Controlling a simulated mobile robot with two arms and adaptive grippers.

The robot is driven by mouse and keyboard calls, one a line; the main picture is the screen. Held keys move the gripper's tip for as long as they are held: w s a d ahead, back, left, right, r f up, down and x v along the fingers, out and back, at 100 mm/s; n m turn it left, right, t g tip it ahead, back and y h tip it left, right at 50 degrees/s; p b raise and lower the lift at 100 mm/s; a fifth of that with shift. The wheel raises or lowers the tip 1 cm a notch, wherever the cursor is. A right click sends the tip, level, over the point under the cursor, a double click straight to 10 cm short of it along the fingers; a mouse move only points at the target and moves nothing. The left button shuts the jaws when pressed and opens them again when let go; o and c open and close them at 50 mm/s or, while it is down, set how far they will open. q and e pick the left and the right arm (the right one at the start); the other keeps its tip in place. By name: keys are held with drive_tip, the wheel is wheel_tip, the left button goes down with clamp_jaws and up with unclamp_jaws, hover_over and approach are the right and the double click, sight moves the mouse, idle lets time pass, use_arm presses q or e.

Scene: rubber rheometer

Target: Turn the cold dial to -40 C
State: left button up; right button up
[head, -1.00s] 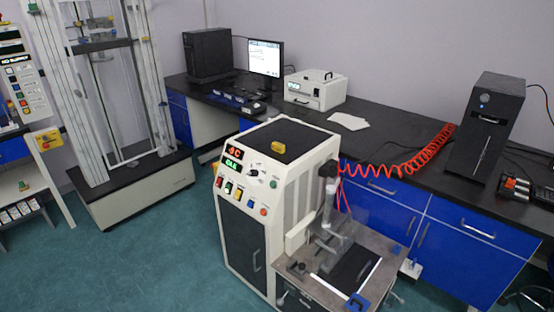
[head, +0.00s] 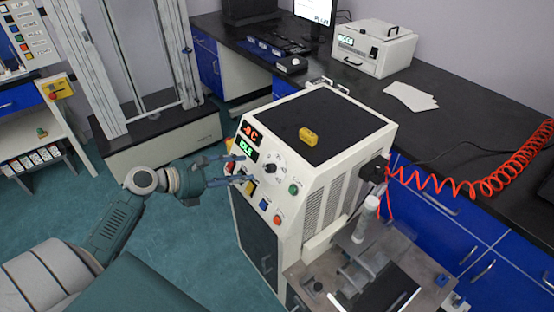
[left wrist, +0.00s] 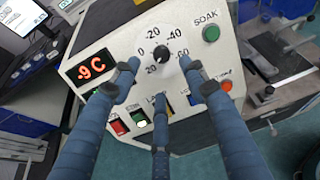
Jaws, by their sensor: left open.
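The cold dial is a black knob (head: 270,168) on the sloping white panel of the cabinet. In the left wrist view the knob (left wrist: 163,52) sits inside a printed scale from 20 through 0, -20 and -40 to -60. I cannot read its pointer surely. A red display (left wrist: 91,68) reads -9 C. My left gripper (head: 246,168) is open, its fingers pointing at the panel just left of the knob. In the left wrist view its blue fingers (left wrist: 160,62) spread either side of the knob, apparently without gripping it. My right gripper is out of view.
A green SOAK button (left wrist: 211,34) is right of the dial. Coloured buttons and switches (left wrist: 142,118) line the panel below it. A yellow block (head: 308,136) lies on the cabinet top. A red coiled hose (head: 470,178) runs right along the bench.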

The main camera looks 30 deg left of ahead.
sight(268, 167)
use_arm(q)
drive_tip(key=x, duration=0.5)
drive_tip(key=shift+w+d+f, duration=0.1)
drive_tip(key=shift+w+d, duration=0.15)
drive_tip(key=x, duration=0.4)
drive_tip(key=shift+f, duration=0.15)
drive_tip(key=shift+c, duration=0.7)
clamp_jaws()
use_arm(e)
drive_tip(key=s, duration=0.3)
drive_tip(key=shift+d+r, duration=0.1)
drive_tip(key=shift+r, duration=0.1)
use_arm(q)
drive_tip(key=shift+m, duration=0.4)
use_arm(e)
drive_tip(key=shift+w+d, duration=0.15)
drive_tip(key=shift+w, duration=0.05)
